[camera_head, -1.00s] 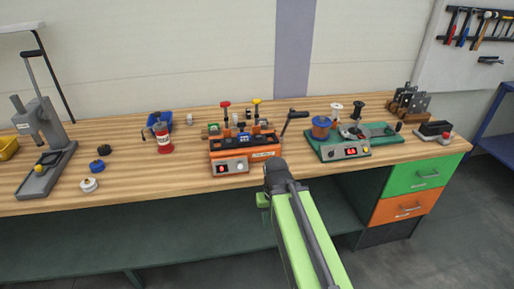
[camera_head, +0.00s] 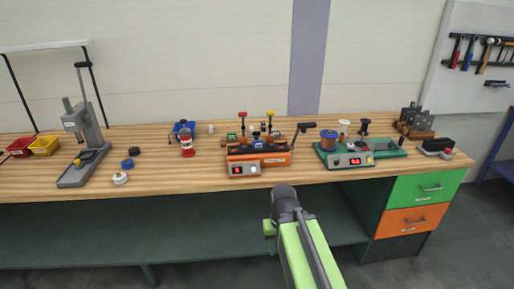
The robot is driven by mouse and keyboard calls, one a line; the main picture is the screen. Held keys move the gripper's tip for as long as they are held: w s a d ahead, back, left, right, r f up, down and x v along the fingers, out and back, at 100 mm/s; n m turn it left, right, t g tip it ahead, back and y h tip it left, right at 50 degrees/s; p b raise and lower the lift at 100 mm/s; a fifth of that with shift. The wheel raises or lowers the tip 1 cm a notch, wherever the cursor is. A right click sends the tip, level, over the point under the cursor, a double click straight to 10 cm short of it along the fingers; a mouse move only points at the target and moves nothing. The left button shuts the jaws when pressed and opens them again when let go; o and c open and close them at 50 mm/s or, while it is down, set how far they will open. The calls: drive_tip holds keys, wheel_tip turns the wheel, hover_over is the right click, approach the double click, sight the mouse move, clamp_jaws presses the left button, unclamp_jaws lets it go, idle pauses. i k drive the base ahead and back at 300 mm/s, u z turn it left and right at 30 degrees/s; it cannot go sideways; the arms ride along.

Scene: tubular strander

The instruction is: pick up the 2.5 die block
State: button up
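I cannot read a 2.5 mark on any block, so I cannot tell which one is the 2.5 die block. Small coloured blocks, including a green one (camera_head: 232,138), stand at the back of the orange machine (camera_head: 258,161) on the bench. Black and blue small round parts and a white one lie farther left. My green arm reaches up from the bottom of the picture, its dark joint in front of the bench's front edge. My gripper's fingers do not show, and the arm touches nothing on the bench.
A green machine (camera_head: 358,157) with a copper-coloured spool stands to the right. A grey lever press (camera_head: 83,140), yellow bin (camera_head: 44,146) and red bin (camera_head: 20,147) stand at left. The front strip of wooden bench is mostly clear.

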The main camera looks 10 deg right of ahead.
sight(257, 146)
drive_tip(key=u, duration=0.05)
drive_tip(key=i, duration=0.9)
drive_tip(key=u, duration=3.9)
drive_tip(key=i, duration=0.1)
drive_tip(key=z, duration=1.15)
drive_tip(key=k, duration=1.25)
drive_tip(key=z, duration=1.2)
drive_tip(key=i, duration=0.25)
drive_tip(key=u, duration=0.15)
